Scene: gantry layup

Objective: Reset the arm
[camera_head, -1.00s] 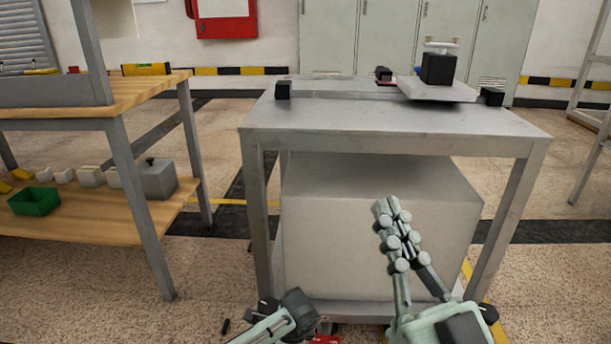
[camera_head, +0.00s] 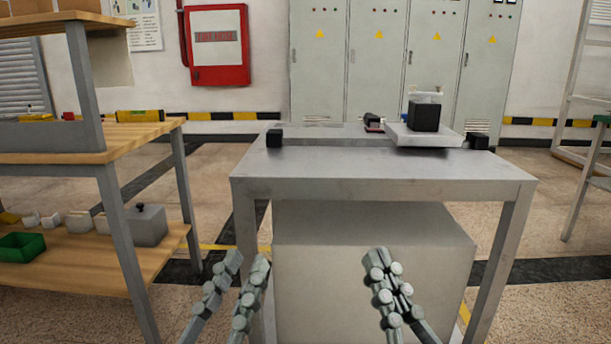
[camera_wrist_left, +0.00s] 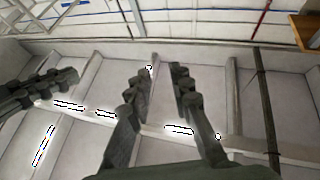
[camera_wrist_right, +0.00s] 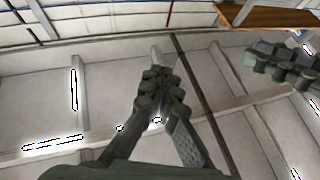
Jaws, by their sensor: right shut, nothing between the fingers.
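My left gripper (camera_head: 246,262) shows at the bottom of the head view, in front of the metal table. Its two fingers point up and stand apart with nothing between them, and the gap also shows in the left wrist view (camera_wrist_left: 158,85). My right gripper (camera_head: 381,260) is to its right, in front of the white block under the table. Its fingers are closed together and empty, as they also are in the right wrist view (camera_wrist_right: 158,78). Both grippers are clear of the table.
The metal table (camera_head: 380,178) carries a plate (camera_head: 425,137) with a black block (camera_head: 424,116) at the back. A wooden workbench (camera_head: 130,140) stands at the left, with a green bin (camera_head: 22,247) on its lower shelf. A rack (camera_head: 570,130) stands at the right.

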